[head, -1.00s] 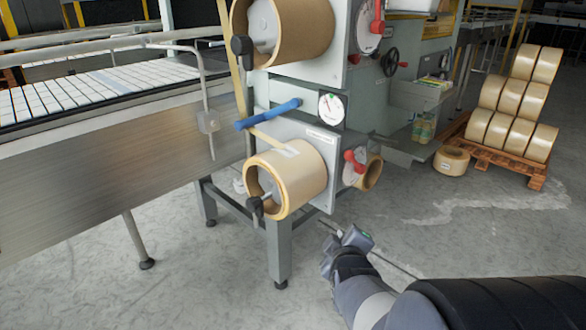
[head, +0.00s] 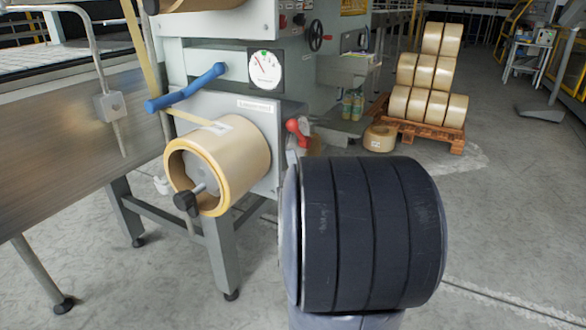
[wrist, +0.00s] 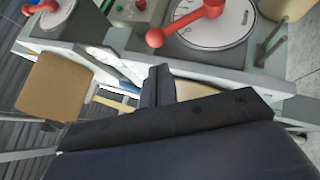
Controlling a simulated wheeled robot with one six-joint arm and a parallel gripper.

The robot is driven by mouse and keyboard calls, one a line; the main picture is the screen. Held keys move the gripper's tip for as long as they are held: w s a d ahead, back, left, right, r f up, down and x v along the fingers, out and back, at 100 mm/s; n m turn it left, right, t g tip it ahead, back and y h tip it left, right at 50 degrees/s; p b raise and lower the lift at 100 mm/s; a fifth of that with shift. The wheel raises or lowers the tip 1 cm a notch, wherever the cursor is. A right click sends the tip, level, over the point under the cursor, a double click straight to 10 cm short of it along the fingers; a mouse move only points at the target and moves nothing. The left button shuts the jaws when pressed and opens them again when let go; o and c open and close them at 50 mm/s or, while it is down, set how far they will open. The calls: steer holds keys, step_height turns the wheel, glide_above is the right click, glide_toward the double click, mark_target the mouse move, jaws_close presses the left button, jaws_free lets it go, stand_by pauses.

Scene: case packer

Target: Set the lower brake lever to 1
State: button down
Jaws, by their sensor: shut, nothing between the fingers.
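The lower brake lever (head: 297,130) is red and sits on the right side of the lower unit in the head view, partly hidden by my arm. In the wrist view the larger red lever (wrist: 188,22), seemingly the same one, has a round knob and crosses a white dial (wrist: 222,32). The dial's marks are too small to read. My gripper (wrist: 158,72) is shut and empty in the wrist view; its fingertips show just below the lever's knob in the picture, apart from it. In the head view my arm hides the gripper.
A tape roll (head: 222,155) with a black-knobbed crank is on the lower unit's front. A blue handle (head: 186,88) and a gauge (head: 266,70) are above it. A second red lever (wrist: 42,6) shows in the wrist view. Stacked rolls on a pallet (head: 425,138) stand behind right.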

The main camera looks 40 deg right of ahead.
mark_target(291, 126)
steer(key=x, duration=0.6)
steer(key=shift+w+d+r+m+g+p, duration=0.15)
steer(key=shift+r+m+g+p, duration=0.15)
steer(key=shift+r+p, duration=0.25)
steer(key=shift+s+d+r+m+g+p, duration=0.1)
steer(key=shift+d+r+m+g+p, duration=0.15)
steer(key=shift+r+p, duration=0.2)
steer(key=shift+w+d+r+m+g+p, duration=0.2)
steer(key=shift+d+r+m+g+p, duration=0.15)
steer(key=shift+m+g+p, duration=0.4)
steer(key=shift+f, duration=0.1)
